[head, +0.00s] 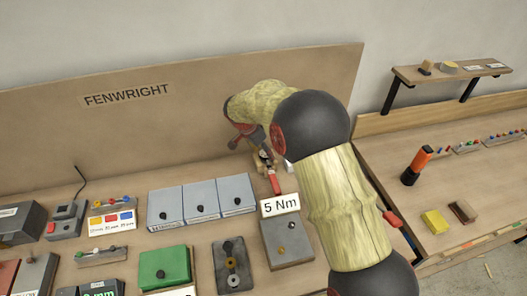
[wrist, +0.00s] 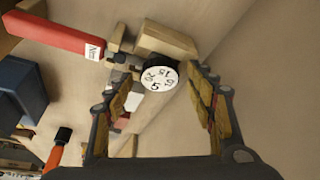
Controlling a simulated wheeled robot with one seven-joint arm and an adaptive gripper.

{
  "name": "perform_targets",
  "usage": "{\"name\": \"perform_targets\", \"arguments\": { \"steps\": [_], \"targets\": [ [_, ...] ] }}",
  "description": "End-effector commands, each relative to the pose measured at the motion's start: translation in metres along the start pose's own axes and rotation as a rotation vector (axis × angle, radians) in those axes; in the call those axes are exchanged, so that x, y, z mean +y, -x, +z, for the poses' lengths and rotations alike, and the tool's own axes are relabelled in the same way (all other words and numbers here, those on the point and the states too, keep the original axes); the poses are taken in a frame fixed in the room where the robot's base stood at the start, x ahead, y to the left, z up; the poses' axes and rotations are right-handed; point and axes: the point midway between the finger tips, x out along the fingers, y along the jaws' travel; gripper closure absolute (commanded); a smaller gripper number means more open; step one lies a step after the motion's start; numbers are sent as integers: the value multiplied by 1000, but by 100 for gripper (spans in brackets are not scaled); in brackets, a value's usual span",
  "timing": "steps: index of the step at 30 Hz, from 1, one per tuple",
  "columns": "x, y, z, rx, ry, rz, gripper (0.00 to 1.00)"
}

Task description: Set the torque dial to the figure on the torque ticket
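The torque ticket (head: 280,205) reads "5 Nm" and stands behind a grey box on the bench. The torque dial (wrist: 157,78) is a round white face on a black rim, with figures including 5, 15 and 20. The 5 is at the lower edge of the face in the wrist view; I cannot make out a pointer mark. A red handle (wrist: 50,42) with an "Nm" label lies left of the dial; a red handle (head: 274,184) also shows in the head view. My gripper (wrist: 160,95) is open, its fingers either side of the dial with gaps. My arm partly hides this spot in the head view.
Three grey boxes (head: 201,202) and a green box (head: 164,268) stand left of the ticket. A back panel marked FENWRIGHT (head: 128,95) rises behind. A side bench (head: 450,180) at right holds an orange-topped black object (head: 417,166) and small blocks.

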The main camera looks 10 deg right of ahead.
Motion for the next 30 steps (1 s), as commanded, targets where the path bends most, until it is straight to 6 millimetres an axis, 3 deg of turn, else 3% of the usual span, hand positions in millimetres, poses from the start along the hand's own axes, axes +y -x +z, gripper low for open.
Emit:
{"name": "perform_targets", "arguments": {
  "steps": [21, 30],
  "targets": [
    [0, 0, 0, 0, 0, 0, 87],
    [1, 0, 0, 0, 39, -16, 87]
  ]
}}
